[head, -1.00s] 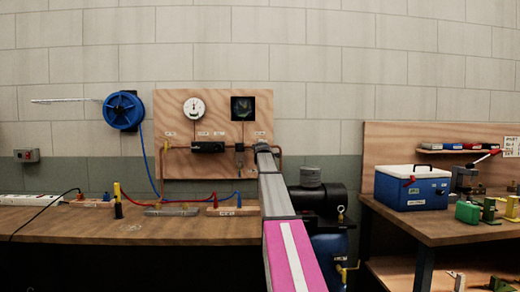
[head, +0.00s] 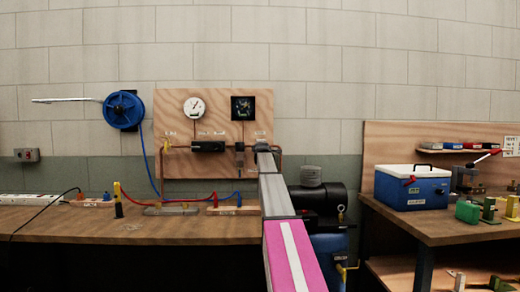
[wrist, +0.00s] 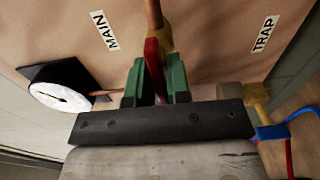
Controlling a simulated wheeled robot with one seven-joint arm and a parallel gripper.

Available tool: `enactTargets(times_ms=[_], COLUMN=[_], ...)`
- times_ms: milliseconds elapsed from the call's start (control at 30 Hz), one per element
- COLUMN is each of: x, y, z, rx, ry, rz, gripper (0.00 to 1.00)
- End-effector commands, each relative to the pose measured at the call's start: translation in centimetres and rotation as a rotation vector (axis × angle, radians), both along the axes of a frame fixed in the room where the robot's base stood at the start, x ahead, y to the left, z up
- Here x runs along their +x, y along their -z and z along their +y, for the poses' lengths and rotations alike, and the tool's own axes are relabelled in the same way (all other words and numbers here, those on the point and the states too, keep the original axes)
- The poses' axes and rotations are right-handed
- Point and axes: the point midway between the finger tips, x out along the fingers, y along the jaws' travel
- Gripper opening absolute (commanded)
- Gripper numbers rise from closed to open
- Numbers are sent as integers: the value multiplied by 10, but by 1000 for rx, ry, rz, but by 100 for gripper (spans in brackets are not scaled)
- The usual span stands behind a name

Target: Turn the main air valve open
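The main air valve's red handle (wrist: 152,52) shows in the wrist view, on a copper pipe beside the MAIN label (wrist: 104,30). My gripper (wrist: 159,88) has its two green fingers on either side of the handle and looks shut on it. The handle's lower end is partly hidden between the fingers. In the head view my arm reaches to the right side of the plywood air panel (head: 220,112), and its end hides the valve and the fingers.
A white gauge (head: 194,106) and a dark gauge (head: 243,107) are on the panel. A black compressor (head: 322,200) stands right of my arm. Hoses lie on the left bench (head: 90,222). A blue cooler (head: 412,188) stands on the right bench. The TRAP label (wrist: 265,34) is at upper right in the wrist view.

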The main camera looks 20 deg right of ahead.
Motion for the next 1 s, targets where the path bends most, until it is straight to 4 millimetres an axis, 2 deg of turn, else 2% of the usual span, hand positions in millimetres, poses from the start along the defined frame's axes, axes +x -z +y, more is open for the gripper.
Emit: enactTargets(times_ms=[367,533,667,1000], x=[-1,-12,-29,-90], y=[0,0,1,1], z=[0,3,9,26], rx=[1,1,1,0], ry=[0,0,0,0], rz=[0,0,0,-1], gripper=[36,36,36,36])
